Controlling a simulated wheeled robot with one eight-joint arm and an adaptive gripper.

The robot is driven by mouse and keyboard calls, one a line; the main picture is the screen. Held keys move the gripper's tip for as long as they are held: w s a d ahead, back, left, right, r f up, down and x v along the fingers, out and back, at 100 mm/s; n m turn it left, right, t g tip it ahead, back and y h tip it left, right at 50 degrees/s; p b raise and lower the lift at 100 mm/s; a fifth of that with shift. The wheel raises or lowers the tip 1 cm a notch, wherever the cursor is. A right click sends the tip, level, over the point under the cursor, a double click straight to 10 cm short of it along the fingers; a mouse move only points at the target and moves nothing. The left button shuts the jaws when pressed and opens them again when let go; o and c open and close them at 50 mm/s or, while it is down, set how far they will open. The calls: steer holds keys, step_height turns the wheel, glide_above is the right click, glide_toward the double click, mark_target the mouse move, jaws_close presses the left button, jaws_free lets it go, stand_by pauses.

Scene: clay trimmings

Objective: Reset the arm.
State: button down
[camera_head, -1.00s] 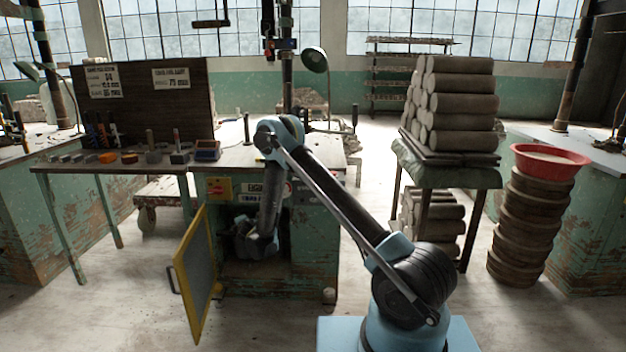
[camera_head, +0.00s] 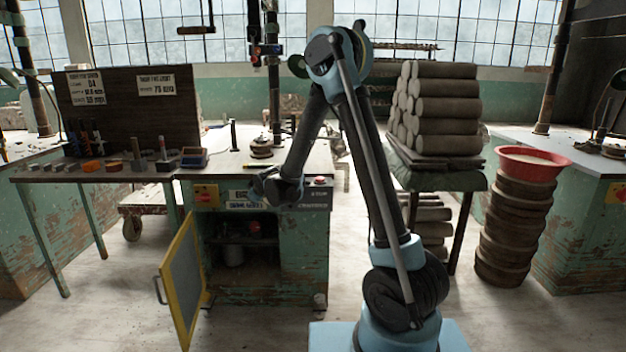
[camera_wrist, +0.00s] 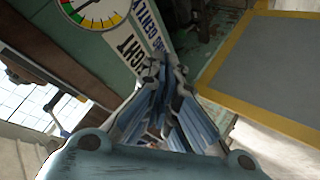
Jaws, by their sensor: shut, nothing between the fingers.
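My gripper (camera_head: 262,186) is in front of the upper front face of the green workbench cabinet (camera_head: 300,262), near the sign panel, in the head view. In the wrist view its blue-padded fingers (camera_wrist: 160,110) are together with nothing held between them. My arm is raised and bent, with its elbow high above the bench. The sign (camera_wrist: 135,35) and a round dial (camera_wrist: 92,12) lie beyond the fingers in the wrist view.
The yellow-framed cabinet door (camera_head: 183,280) stands open, with a few items inside the dark cabinet. A side table (camera_head: 95,172) holds small blocks. Stacked clay cylinders (camera_head: 445,107) stand at right, beside a red basin (camera_head: 533,160) on stacked discs. Floor is open in front.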

steer(key=s+d+r+m+g+h, duration=0.1)
steer(key=s+d+r+m, duration=0.15)
steer(key=s+d, duration=0.55)
steer(key=s+d+r+m+g+h, duration=0.1)
steer(key=s+d+r+m, duration=0.2)
steer(key=d, duration=0.8)
steer(key=s+d+r+m+g+h, duration=0.1)
steer(key=s+d+r, duration=0.4)
steer(key=d, duration=0.5)
steer(key=s+d+f+m+g, duration=0.1)
steer(key=s+d, duration=0.3)
steer(key=s, duration=0.5)
steer(key=s+d+f+m+g+h, duration=0.1)
steer(key=s+d+f+m, duration=0.2)
steer(key=s, duration=0.6)
steer(key=s+d+f+m+g+h, duration=0.1)
steer(key=s+d+f+m+g, duration=0.1)
steer(key=s+d, duration=0.5)
steer(key=shift+s+d+f, duration=0.15)
steer(key=shift+s+f, duration=0.7)
steer(key=shift+s, duration=0.3)
